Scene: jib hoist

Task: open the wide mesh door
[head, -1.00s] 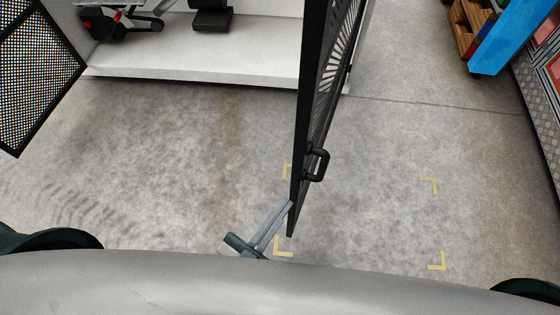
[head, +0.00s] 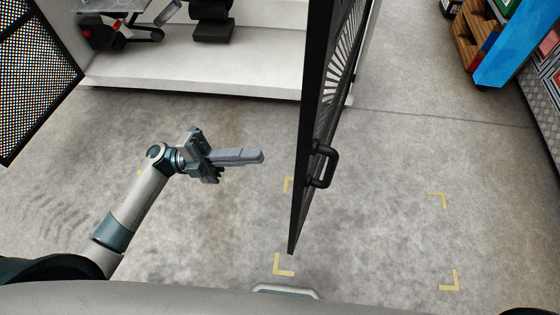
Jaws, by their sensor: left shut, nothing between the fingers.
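The wide mesh door (head: 328,95) stands swung out from the white bay, seen nearly edge-on in the middle of the head view. Its dark handle (head: 323,166) is on the right face, near the free edge. My left gripper (head: 262,157) is shut and empty, to the left of the door and apart from it, pointing right toward its left face. My right gripper does not show.
A white platform (head: 190,74) with equipment on it lies behind the door to the left. Another mesh panel (head: 40,75) stands at the far left. A blue panel (head: 510,45) and wooden crates (head: 474,40) are at the upper right. Yellow corner marks (head: 437,200) lie on clear concrete floor.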

